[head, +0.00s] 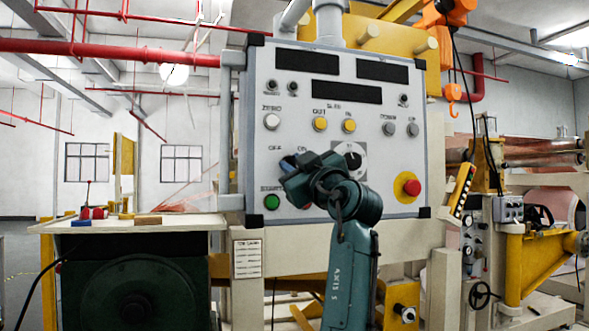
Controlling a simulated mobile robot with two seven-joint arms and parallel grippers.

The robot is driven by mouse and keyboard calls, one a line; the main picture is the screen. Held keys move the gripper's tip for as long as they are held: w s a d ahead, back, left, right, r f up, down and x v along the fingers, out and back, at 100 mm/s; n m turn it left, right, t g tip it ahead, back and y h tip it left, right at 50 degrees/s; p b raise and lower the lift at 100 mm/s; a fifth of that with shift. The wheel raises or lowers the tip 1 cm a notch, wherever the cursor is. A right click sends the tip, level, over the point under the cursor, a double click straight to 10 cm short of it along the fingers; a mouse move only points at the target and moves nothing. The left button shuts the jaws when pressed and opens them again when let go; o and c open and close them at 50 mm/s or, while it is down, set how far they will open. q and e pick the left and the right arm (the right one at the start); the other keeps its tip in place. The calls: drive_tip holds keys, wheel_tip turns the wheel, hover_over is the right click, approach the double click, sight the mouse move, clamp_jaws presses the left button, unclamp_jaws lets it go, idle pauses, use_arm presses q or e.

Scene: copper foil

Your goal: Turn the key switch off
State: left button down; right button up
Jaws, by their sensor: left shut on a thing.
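The white control panel (240,125) stands upright in the middle of the head view. Its OFF and ON labels sit above the place of the key switch, at the panel's lower left. My left gripper (291,166) is at that spot, shut on the key switch. The dark teal wrist and fingers cover the key switch almost fully, so its turn angle cannot be read. My right gripper is not in view.
A green button (271,202) sits just below left of my gripper. A dial (350,159) and a red emergency knob (412,187) are to its right. Yellow buttons (320,124) are above. A workbench (150,224) with small items stands left.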

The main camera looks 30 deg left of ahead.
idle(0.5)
use_arm(q)
drive_tip(key=c, duration=1.6)
unclamp_jaws()
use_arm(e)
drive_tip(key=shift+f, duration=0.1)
